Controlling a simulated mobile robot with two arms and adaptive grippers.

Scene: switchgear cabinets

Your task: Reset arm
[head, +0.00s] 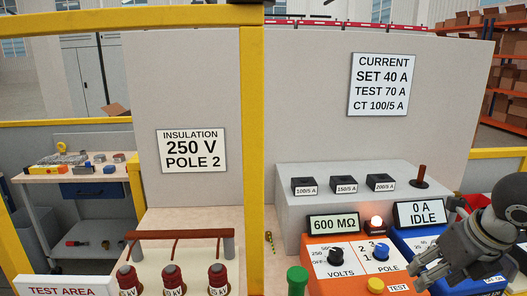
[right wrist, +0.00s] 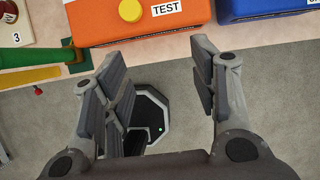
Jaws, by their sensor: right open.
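My right gripper (head: 432,268) is at the lower right of the head view, in front of the blue test unit (head: 432,237) and to the right of the orange insulation tester (head: 340,262). In the right wrist view its fingers (right wrist: 160,90) are spread apart with nothing between them. Below them are the grey floor and a dark octagonal part with a green light. The orange tester (right wrist: 140,20) and its yellow TEST button (right wrist: 131,10) lie beyond the fingertips. My left gripper is not in either view.
A lit red lamp (head: 376,223) stands between the displays, which read 600 MΩ and 0 A IDLE. A green post (head: 297,280) and red-brown insulators (head: 173,279) stand at the front. A yellow frame post (head: 251,150) crosses the view. A workbench (head: 85,175) stands at the left.

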